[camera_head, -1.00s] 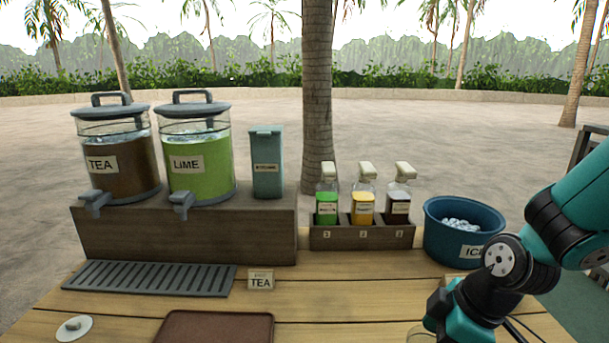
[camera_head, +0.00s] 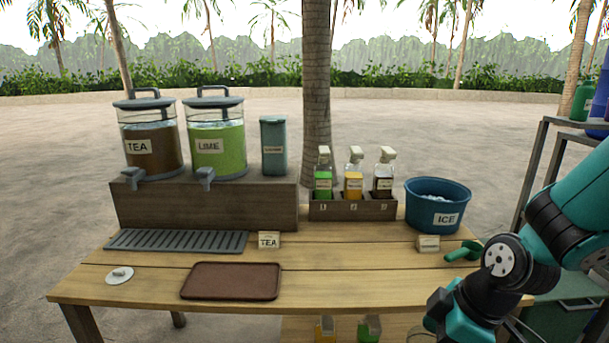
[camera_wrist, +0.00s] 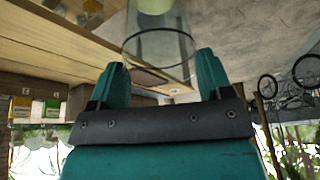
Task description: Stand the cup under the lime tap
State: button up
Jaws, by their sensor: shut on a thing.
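The lime dispenser (camera_head: 218,155), a clear jar of green liquid with a LIME label, stands on a wooden riser at the back left. Its grey tap (camera_head: 205,178) points forward above the slatted drip tray (camera_head: 178,241). My gripper (camera_wrist: 163,80) is shut on a clear cup (camera_wrist: 160,62), which shows between its two teal fingers in the wrist view. In the head view my gripper is at the bottom right, in front of the table, far from the tap; the cup is almost wholly cut off there. Whether the cup holds anything is unclear.
The tea dispenser (camera_head: 150,150) stands left of lime. A brown tray (camera_head: 232,281), white lid (camera_head: 120,275) and TEA card (camera_head: 269,240) lie on the table. Bottles (camera_head: 354,180), the ICE bucket (camera_head: 437,205) and a green scoop (camera_head: 463,251) are at the right.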

jog(key=w+d+f+m+t+h+p, duration=0.35)
jog(key=w+d+f+m, duration=0.5)
jog(key=m, duration=0.45)
jog(key=s+d+f, duration=0.1)
jog(key=s+f, duration=0.2)
jog(key=f, duration=0.1)
jog(key=shift+s+f+g+h, duration=0.35)
jog(key=shift+s+f, duration=0.05)
jog(key=shift+a, duration=0.1)
